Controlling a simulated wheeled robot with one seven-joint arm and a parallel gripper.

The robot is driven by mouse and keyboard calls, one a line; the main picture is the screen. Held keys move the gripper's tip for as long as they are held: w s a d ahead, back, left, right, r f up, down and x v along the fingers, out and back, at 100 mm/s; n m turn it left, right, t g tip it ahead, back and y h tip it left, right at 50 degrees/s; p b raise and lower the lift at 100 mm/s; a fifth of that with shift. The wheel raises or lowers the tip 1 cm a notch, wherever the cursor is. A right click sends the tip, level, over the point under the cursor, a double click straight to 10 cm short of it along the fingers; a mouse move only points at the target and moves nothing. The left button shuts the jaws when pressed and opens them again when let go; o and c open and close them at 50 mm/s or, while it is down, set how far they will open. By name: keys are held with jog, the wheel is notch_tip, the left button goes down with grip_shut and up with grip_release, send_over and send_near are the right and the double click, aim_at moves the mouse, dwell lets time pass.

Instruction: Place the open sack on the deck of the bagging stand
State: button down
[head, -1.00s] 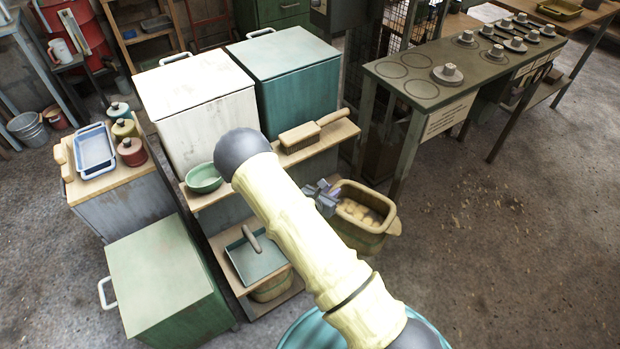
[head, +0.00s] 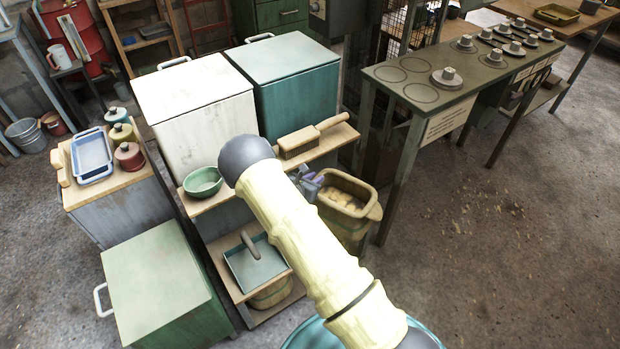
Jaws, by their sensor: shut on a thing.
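The sack is an open-topped olive-tan holder (head: 350,226) with pale yellowish contents, just right of my forearm in the head view. My gripper (head: 312,187) is shut on its left rim side. My pale yellow arm hides much of the gripper and the sack's lower left side. The sack looks upright and close to the right end of the stepped wooden shelves; I cannot tell whether it touches them. No piece is clearly marked as the bagging stand, and I cannot tell which one it is.
The upper shelf (head: 228,188) holds a green bowl (head: 203,182) and a brush (head: 312,138). A blue tray (head: 257,264) lies on the lower shelf. White (head: 195,100) and teal (head: 286,75) bins stand behind. A dark bench (head: 420,85) stands right.

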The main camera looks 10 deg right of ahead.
jog(key=shift+w+a+f+b, duration=0.25)
jog(key=shift+w+f, duration=0.1)
jog(key=shift+w, duration=0.2)
jog(key=shift+w+a+f+b, duration=0.2)
jog(key=shift+w+f, duration=0.15)
jog(key=shift+w, duration=0.2)
jog(key=c, duration=1.3)
grip_release()
jog(key=p+v, duration=0.1)
jog(key=v, duration=0.6)
jog(key=shift+s+a+p, duration=0.15)
jog(key=shift+s+p, duration=0.05)
jog(key=shift+p, duration=0.15)
